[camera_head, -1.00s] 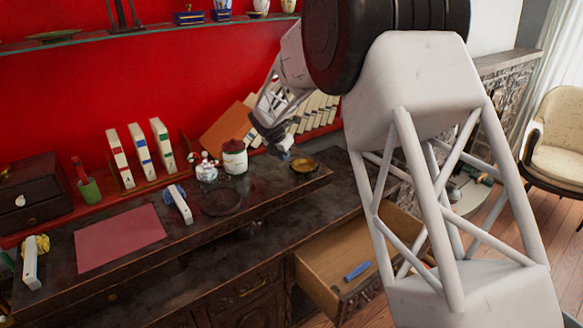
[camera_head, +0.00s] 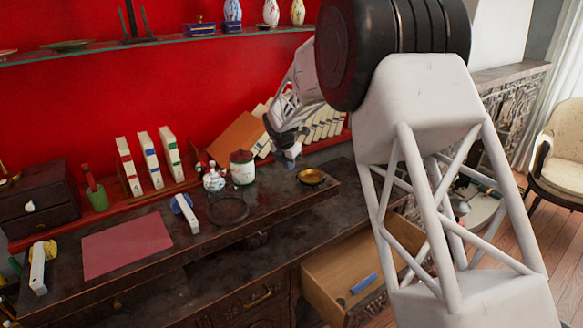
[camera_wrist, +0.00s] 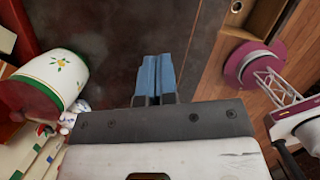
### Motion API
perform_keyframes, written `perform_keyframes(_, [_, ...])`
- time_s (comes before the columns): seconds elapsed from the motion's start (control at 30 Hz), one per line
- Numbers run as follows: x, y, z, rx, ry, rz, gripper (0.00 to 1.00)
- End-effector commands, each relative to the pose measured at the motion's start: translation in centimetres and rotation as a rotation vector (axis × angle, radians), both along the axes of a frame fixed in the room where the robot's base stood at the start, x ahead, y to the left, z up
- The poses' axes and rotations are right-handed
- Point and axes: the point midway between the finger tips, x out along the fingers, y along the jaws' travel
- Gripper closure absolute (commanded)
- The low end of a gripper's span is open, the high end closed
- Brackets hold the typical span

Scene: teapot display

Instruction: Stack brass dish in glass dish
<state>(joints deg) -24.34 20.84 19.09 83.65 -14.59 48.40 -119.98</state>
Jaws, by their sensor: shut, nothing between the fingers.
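The brass dish (camera_head: 311,177) is a small round golden dish on the right end of the dark raised desk shelf. The glass dish (camera_head: 228,210) is a wider, dark, see-through round dish lying flat to its left on the same shelf. My gripper (camera_head: 292,152) is above the shelf, up and left of the brass dish and apart from it. In the wrist view its blue fingers (camera_wrist: 155,78) are together and empty over bare dark wood. Neither dish shows in the wrist view.
A white jar with a red lid (camera_head: 242,167) stands behind, between the dishes; it also shows close in the wrist view (camera_wrist: 50,82). A small white pot (camera_head: 214,180) is beside it. Several books (camera_head: 320,124) lean at the back. An open drawer (camera_head: 350,265) is below right.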

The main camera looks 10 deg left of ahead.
Motion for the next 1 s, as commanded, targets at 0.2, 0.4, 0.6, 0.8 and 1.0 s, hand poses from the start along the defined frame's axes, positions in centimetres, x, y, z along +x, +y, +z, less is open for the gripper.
perform_keyframes(0.2, [0.5,-0.3,-2.4,-0.002,0.003,-0.001,1.0])
perform_keyframes(0.4, [1.1,-0.6,-5.2,-0.001,0.003,0.0,1.0])
perform_keyframes(0.6, [1.8,-1.0,-8.1,-0.001,0.002,0.0,1.0])
perform_keyframes(0.8, [3.7,-1.9,-8.9,0.0,0.0,-0.002,1.0])
perform_keyframes(1.0, [5.1,-2.6,-8.9,-0.001,0.0,-0.001,1.0])
